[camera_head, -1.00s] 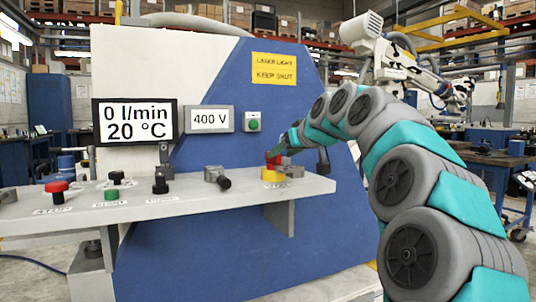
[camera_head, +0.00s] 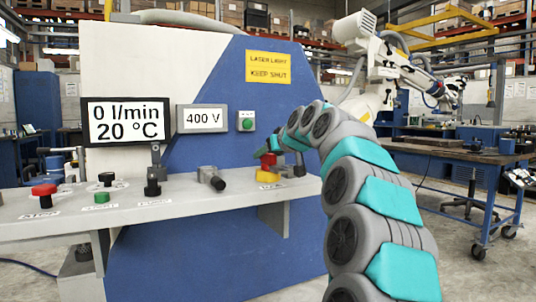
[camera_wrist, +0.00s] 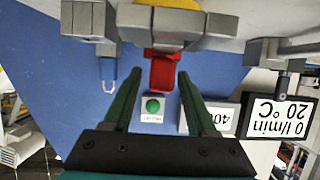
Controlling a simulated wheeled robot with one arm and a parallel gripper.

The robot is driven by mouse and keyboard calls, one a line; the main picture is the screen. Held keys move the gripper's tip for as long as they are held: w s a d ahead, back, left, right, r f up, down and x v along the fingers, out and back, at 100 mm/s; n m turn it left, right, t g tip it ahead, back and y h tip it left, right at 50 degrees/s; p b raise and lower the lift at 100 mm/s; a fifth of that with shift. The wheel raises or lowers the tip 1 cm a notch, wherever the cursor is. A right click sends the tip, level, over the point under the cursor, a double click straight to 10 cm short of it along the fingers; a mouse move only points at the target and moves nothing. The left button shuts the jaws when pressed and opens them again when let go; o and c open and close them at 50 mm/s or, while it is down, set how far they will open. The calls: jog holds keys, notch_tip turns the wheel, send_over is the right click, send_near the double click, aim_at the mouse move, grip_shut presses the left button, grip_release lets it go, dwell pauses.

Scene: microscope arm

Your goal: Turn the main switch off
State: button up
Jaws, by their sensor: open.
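The main switch is most likely the red handle (camera_head: 268,160) on a yellow base (camera_head: 269,176), at the right end of the console shelf. My gripper (camera_head: 272,150) is at this handle in the head view, small and partly covering it. In the wrist view, which is upside down, the red handle (camera_wrist: 162,72) lies between the two green fingers of my gripper (camera_wrist: 160,78). The fingers are apart, with visible gaps on both sides of the handle. Whether they touch it in depth cannot be told.
A display (camera_head: 126,124) reads 0 l/min and 20 °C; another (camera_head: 203,118) reads 400 V. A green button (camera_head: 247,124) is on the panel.

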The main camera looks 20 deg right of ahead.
grip_shut()
dwell(0.4)
dwell(1.0)
